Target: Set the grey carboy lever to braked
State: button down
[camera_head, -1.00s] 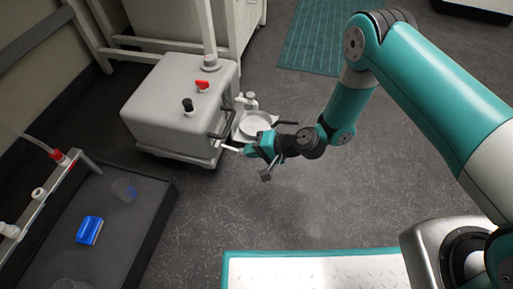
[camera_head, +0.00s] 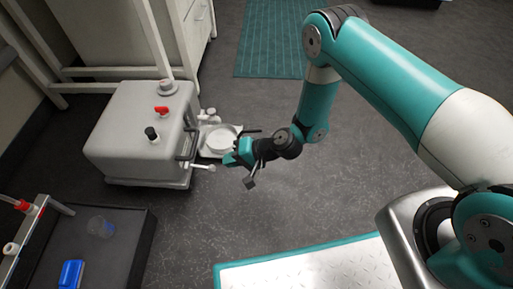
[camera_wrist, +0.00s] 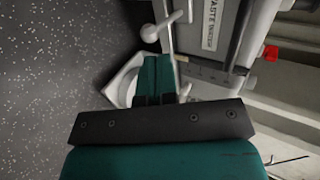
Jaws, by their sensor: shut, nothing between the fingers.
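The grey carboy (camera_head: 140,130) is a boxy tank on a low base, standing on the floor at the left in the head view. A white lever with a ball end (camera_head: 208,167) sticks out low from its right side. In the wrist view the lever (camera_wrist: 166,28) shows at the top, beside a face (camera_wrist: 203,22) with a label reading "WASTE". My gripper (camera_head: 230,160) is shut and empty, just right of the lever's ball end with a small gap. Its teal fingers (camera_wrist: 155,75) show in the wrist view, below the ball and apart from it in the picture.
A white dish-like tray (camera_head: 220,139) lies on the floor behind my gripper. A dark tray (camera_head: 110,248) with a blue item (camera_head: 70,274) is at the lower left. A teal-edged platform (camera_head: 305,268) is at the front. Floor to the right is clear.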

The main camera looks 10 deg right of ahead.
jog(key=p+v, duration=0.4)
jog(key=v, duration=0.6)
jog(key=shift+s+d+f+p, duration=0.15)
jog(key=shift+d+p, duration=0.15)
jog(key=shift+d, duration=0.1)
notch_tip(320, 180, up, 28)
jog(key=a+n+g+h+p, duration=0.1)
jog(key=n+g+h+p, duration=0.1)
jog(key=n+g+p, duration=0.35)
jog(key=s+d+r+n+t+h+p, duration=0.1)
jog(key=s+d+r+n+h, duration=0.15)
jog(key=s+r, duration=0.6)
jog(key=s+d+r+n+t+h+p, duration=0.1)
jog(key=s+d+r+n+t+h, duration=0.2)
jog(key=s+r, duration=0.6)
notch_tip(320, 180, up, 39)
jog(key=w+d+m+g+p, duration=0.1)
jog(key=p, duration=3.6)
jog(key=shift+p, duration=0.35)
jog(key=shift+r, duration=0.1)
